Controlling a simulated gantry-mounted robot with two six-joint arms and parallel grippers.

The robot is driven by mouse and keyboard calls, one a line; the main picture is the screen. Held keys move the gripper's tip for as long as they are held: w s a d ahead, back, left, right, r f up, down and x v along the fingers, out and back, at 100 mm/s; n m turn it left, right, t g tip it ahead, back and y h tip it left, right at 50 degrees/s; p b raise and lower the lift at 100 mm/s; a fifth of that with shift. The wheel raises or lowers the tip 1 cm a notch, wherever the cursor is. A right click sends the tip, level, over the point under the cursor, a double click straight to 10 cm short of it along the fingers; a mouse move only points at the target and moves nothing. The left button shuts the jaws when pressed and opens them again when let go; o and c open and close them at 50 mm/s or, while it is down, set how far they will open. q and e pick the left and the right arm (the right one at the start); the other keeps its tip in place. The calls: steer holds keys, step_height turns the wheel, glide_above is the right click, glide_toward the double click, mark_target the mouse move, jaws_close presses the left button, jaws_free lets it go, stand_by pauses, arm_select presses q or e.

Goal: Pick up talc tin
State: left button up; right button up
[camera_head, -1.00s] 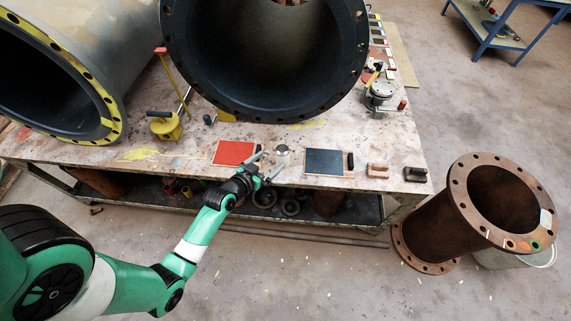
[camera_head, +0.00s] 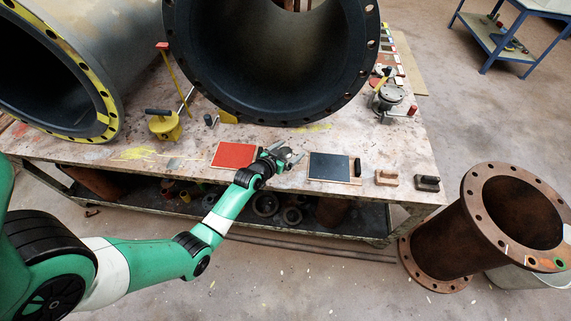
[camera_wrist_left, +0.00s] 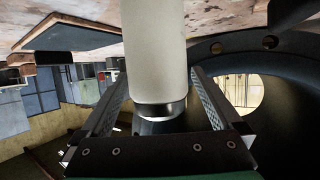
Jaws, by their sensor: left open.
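The talc tin (camera_wrist_left: 156,45) is a pale cream cylinder with a shiny metal band at one end. In the left wrist view it stands between the two fingers of my left gripper (camera_wrist_left: 158,88). The fingers are open, with a gap visible on both sides of the tin. In the head view my left gripper (camera_head: 288,151) is at the bench's front part, between the red and dark panels, and mostly hides the tin. My right gripper is not in view.
A red panel (camera_head: 233,155) lies left of the gripper and a dark panel (camera_head: 329,166) right of it. A large black-lined pipe (camera_head: 270,60) looms behind. Small wooden-handled blocks (camera_head: 386,178) sit farther right. A rusty flanged pipe (camera_head: 440,235) stands on the floor.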

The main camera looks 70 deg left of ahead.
arm_select(q)
steer(key=shift+w+a+f, duration=0.1)
steer(key=shift+w, duration=0.05)
jaws_close()
stand_by(0.4)
